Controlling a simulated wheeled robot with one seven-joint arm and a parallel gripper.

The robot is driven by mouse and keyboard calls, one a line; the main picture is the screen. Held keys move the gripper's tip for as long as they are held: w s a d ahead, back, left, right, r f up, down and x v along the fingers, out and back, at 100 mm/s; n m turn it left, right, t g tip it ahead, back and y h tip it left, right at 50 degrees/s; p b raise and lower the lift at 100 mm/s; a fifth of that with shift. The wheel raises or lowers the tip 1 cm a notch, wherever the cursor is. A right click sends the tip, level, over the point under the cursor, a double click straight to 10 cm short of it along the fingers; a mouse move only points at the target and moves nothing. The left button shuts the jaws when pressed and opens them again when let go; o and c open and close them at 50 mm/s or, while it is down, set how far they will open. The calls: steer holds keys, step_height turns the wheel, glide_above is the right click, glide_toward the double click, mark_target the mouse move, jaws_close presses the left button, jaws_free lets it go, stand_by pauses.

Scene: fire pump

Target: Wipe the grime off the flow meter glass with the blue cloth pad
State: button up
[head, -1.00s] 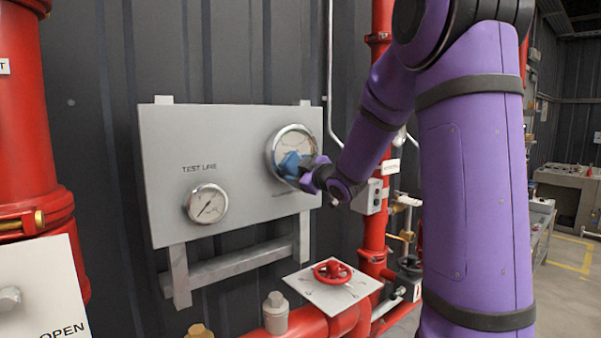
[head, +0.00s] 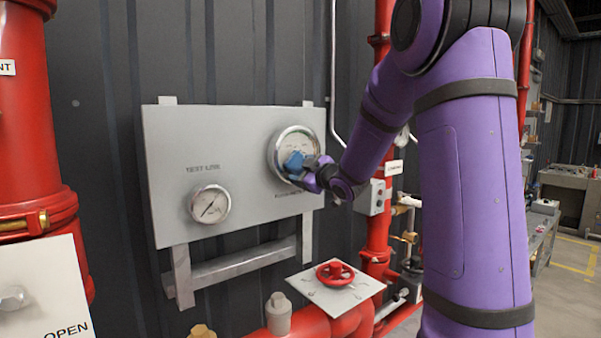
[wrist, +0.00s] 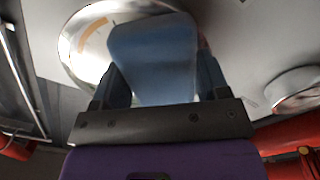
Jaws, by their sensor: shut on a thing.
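The flow meter (head: 279,145) is the larger round gauge at the upper right of the grey panel. Its glass shows a pale dial in the head view; in the wrist view a brownish-orange patch (wrist: 95,42) shows near its left edge, and I cannot tell whether it is grime or a dial marking. My gripper (head: 308,171) is shut on the blue cloth pad (head: 293,161). The pad is in front of the lower part of the glass and seems to be against it. In the wrist view the pad (wrist: 155,60) sits between my fingers (wrist: 160,90) and hides much of the meter (wrist: 72,50).
A smaller gauge (head: 210,204) is on the lower left of the panel (head: 240,130). Below stands a red handwheel (head: 335,273) on a pale plate, with red pipes around it. A grey switch box (head: 371,197) is just right of the panel.

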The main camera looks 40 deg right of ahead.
steer(key=shift+d, duration=1.45)
steer(key=shift+w, duration=0.1)
steer(key=shift+a, duration=0.15)
steer(key=shift+w+a, duration=0.1)
steer(key=shift+a, duration=1.9)
steer(key=shift+s+d, duration=0.2)
steer(key=shift+s, duration=2.8)
